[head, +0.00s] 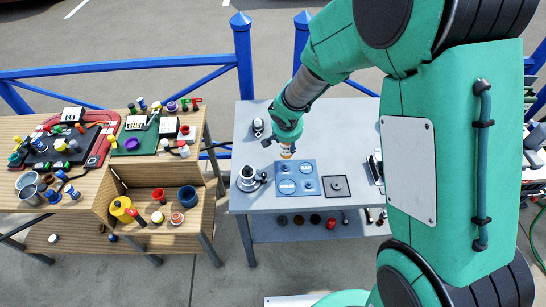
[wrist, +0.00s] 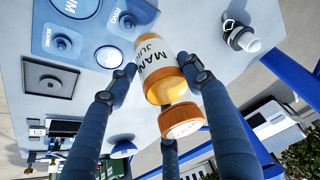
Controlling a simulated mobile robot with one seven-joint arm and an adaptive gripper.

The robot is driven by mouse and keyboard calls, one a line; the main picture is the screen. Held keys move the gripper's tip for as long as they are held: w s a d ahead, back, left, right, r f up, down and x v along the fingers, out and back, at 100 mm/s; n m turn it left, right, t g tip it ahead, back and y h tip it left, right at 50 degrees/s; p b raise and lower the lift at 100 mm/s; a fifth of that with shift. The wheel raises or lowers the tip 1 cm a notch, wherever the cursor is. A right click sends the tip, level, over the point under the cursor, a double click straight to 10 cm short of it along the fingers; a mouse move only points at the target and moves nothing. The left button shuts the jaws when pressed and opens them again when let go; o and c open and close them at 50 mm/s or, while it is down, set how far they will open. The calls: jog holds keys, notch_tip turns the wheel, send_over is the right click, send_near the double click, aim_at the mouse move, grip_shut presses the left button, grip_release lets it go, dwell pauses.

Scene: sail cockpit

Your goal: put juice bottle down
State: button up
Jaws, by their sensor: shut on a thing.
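A juice bottle with an orange cap (wrist: 184,121) and a white label (wrist: 157,54) with partly legible dark lettering is held in my gripper (wrist: 160,70). The fingers close on its sides in the wrist view. In the head view my gripper (head: 286,147) reaches down over the grey table, and only a small part of the bottle (head: 287,154) shows below it. The bottle is by the back edge of a blue panel (head: 296,178) with round marked spots. I cannot tell whether its base touches the tabletop.
A silver-and-black device (head: 248,180) stands left of the panel, and a small one (head: 258,127) behind it. A grey square plate (head: 336,187) lies to the right. Blue railings (head: 130,66) run behind. A cluttered wooden bench (head: 90,195) stands at left. The table's back middle looks clear.

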jog(key=s+a+m+h+b, duration=0.1)
jog(key=s+m, duration=0.4)
jog(key=s, duration=0.7)
jog(key=shift+a+g+h+b, duration=0.35)
jog(key=shift+g+h+b, duration=0.05)
jog(key=shift+b, duration=0.15)
jog(key=shift+r, duration=0.1)
jog(key=w+a, duration=0.2)
jog(key=w, duration=0.5)
jog(key=w+a+f, duration=0.1)
jog(key=w, duration=0.7)
jog(key=shift+w+a+f, duration=0.25)
jog(key=shift+w+a, duration=0.05)
jog(key=shift+a, duration=0.05)
jog(key=shift+f, duration=1.75)
jog(key=shift+f+b, duration=0.15)
jog(key=shift+b, duration=0.35)
